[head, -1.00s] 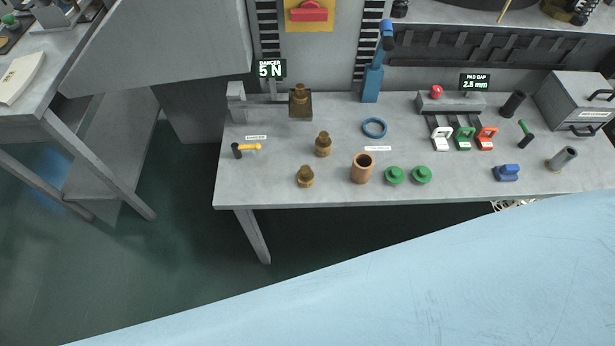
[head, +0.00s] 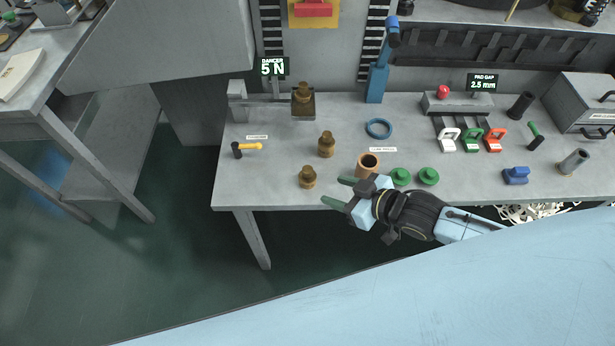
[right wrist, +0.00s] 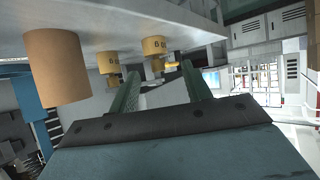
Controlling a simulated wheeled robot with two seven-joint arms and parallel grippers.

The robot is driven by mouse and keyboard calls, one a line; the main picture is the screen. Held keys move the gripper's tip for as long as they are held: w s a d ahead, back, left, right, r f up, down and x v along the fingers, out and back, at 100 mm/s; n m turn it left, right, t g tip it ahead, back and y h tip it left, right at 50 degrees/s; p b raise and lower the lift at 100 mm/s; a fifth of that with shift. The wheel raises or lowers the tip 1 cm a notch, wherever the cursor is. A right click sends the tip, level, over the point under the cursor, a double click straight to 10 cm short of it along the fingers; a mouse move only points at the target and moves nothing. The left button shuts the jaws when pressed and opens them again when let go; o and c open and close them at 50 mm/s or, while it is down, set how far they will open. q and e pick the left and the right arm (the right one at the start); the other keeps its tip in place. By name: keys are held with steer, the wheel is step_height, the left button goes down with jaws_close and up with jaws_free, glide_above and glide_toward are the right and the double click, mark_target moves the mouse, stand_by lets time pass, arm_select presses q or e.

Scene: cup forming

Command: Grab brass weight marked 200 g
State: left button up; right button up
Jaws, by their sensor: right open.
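Three brass weights show in the head view: one (head: 303,94) on the dancer platform at the back left, one (head: 326,145) mid-bench and one (head: 307,178) near the front edge. Their marks are too small to read there. The right wrist view shows two weights, one (right wrist: 108,63) at left and one (right wrist: 154,46) near the middle, with marks only partly legible, so I cannot tell which is 200 g. My right gripper (head: 332,190) is open and empty at the bench's front edge, right of the front weight and apart from it. My left gripper is not in view.
A copper cup (head: 368,164) stands just behind my right gripper; it also shows in the right wrist view (right wrist: 57,67). Two green knobbed pieces (head: 400,176) (head: 428,176) lie right of it. A blue ring (head: 378,128) lies behind.

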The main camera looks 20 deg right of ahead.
mark_target(302, 173)
steer(key=shift+w+d+r+n+y, duration=0.2)
steer(key=shift+d+r+n+y, duration=0.1)
steer(key=shift+d+r+y, duration=0.15)
steer(key=shift+w+d+r+y, duration=0.2)
steer(key=shift+d+y, duration=0.15)
steer(key=shift+d, duration=0.25)
steer(key=shift+w, duration=0.1)
steer(key=b+x, duration=0.1)
steer(key=x, duration=0.6)
steer(key=shift+r+b, duration=0.1)
steer(key=shift+b, duration=0.3)
steer(key=shift+w+a+f, duration=0.2)
steer(key=shift+w+a, duration=0.15)
steer(key=shift+w, duration=0.05)
steer(key=b+x, duration=0.1)
steer(key=x, duration=0.4)
steer(key=shift+a, duration=0.1)
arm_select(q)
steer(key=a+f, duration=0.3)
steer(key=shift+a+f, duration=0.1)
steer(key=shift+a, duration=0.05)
arm_select(e)
steer(key=shift+r, duration=0.1)
steer(key=shift+c, duration=0.3)
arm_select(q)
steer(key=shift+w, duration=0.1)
arm_select(e)
steer(key=shift+s, duration=0.1)
jaws_close()
